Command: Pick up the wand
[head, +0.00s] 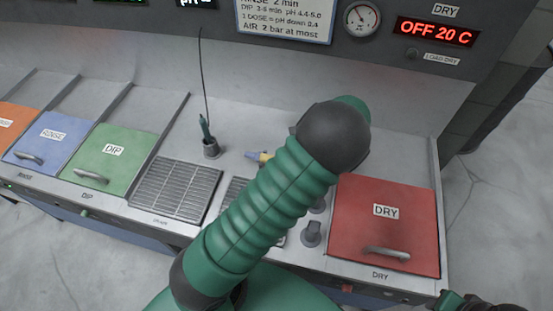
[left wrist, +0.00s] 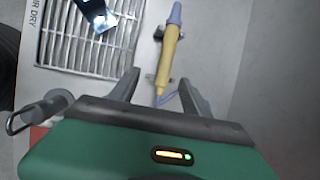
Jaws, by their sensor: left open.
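The wand (left wrist: 168,58) is a yellow rod with a grey-blue tip. It lies on small supports on the grey bench, and a thin bluish line shows by its lower end in the left wrist view. In the head view part of the wand (head: 261,156) shows left of my green arm. My left gripper (left wrist: 159,80) is open, with its fingers on either side of the wand's lower end. It appears empty; I cannot tell its height above the wand. In the head view my arm hides it.
A grating (head: 175,190) and a holder with a corded probe (head: 210,146) are left of my arm. A red DRY lid (head: 385,228) and a dark knob (head: 312,234) are to the right. A dark object with a bright patch (left wrist: 98,16) is over the grating.

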